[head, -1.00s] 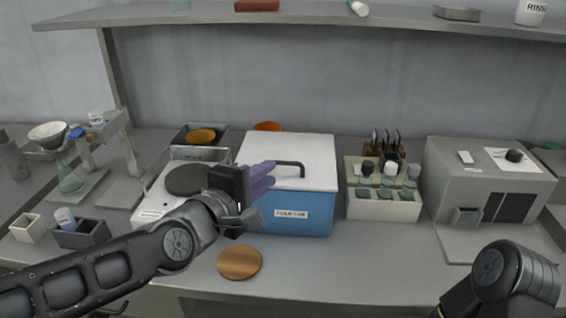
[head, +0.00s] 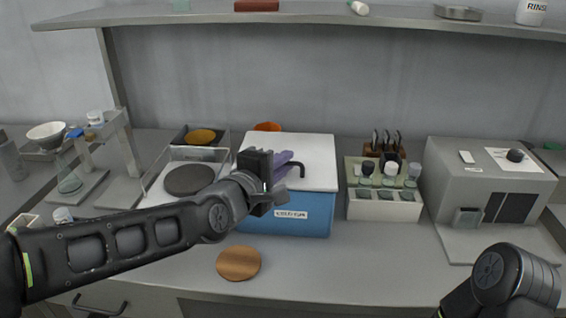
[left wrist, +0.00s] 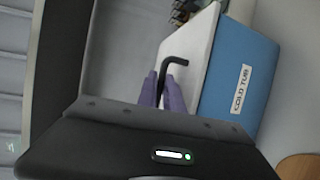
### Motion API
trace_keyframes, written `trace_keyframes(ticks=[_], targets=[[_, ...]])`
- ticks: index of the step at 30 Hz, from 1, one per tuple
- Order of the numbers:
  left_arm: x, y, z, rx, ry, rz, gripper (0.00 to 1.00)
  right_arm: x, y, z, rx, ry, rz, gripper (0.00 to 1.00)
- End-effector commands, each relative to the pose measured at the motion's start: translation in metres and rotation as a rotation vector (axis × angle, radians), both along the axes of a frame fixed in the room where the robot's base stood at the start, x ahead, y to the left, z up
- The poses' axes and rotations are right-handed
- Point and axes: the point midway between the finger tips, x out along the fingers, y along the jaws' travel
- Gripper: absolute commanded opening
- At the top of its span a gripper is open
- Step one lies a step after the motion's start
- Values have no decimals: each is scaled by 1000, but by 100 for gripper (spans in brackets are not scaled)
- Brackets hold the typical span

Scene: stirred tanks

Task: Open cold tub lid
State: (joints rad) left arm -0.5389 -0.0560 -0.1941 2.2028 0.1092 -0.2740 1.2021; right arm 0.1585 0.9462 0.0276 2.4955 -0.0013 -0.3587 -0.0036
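The cold tub (head: 265,222) is a blue box with a label on its front, on the bench at the middle of the head view. Its white lid (head: 315,150) lies flat and closed on top. A black bent handle (head: 298,164) is on the lid. My left gripper (head: 290,163) has purple fingers that reach over the lid to the handle. In the left wrist view, the handle (left wrist: 176,64) runs down between the two fingertips; contact cannot be made out. The fingers look slightly apart. My right gripper is not visible, only part of that arm.
A dark round plate (head: 189,180) is left of the tub, and a rack of bottles (head: 383,208) stands to its right. A grey machine (head: 440,180) is farther right. A wooden disc (head: 238,263) lies in front. A shelf (head: 330,12) runs above the bench.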

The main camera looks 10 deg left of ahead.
Motion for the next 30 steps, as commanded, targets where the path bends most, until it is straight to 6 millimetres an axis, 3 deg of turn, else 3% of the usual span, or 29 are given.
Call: trace_keyframes(ticks=[3, 30], targets=[[0, 0, 0, 0, 0, 0, 0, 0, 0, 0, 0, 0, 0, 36], [0, 0, -1, 0, 1, 0, 0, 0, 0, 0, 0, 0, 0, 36]])
